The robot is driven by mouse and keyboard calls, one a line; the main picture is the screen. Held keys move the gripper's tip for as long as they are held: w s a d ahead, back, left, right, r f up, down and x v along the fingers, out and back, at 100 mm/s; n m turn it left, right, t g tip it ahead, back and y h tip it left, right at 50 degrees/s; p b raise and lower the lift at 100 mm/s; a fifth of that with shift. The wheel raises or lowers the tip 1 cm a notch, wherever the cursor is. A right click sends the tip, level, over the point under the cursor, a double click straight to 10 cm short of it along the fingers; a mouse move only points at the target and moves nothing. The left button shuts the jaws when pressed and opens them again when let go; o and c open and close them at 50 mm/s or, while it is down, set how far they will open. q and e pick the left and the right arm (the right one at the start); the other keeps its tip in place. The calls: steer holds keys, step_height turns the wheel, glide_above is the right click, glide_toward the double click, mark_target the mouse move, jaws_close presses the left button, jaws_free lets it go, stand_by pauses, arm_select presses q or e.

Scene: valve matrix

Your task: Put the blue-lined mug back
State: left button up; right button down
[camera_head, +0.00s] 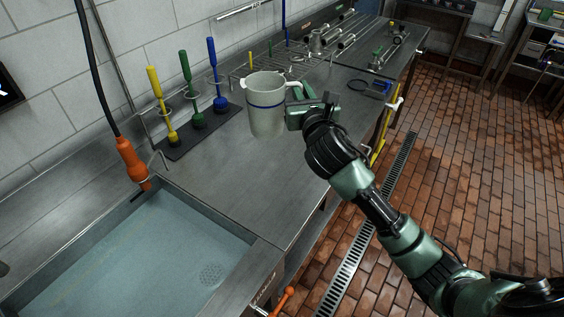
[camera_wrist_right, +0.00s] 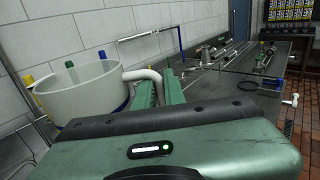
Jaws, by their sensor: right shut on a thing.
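The blue-lined mug (camera_head: 266,117) is a tall pale cup with a blue band near its rim. It is upright over the steel counter, just right of the brushes. Whether its base touches the counter I cannot tell. My right gripper (camera_head: 299,100) is at its right side, shut on the mug's handle. In the right wrist view, the mug (camera_wrist_right: 85,92) fills the left side, and its white handle runs between the green fingers of my right gripper (camera_wrist_right: 160,90). The handle is partly hidden by the fingers. My left gripper is not in view.
Yellow, green and blue brushes stand in a dark rack (camera_head: 205,132) against the wall. A wire rack (camera_head: 262,66) is behind the mug. A sink (camera_head: 130,255) with an orange-handled hose (camera_head: 131,160) is at the lower left. Counter between sink and mug is clear.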

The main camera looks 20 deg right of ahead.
step_height(320, 180, down, 18)
steer(key=b, duration=0.2)
steer(key=shift+s+a+f, duration=0.1)
steer(key=shift+f, duration=0.1)
steer(key=c, duration=1.5)
jaws_free()
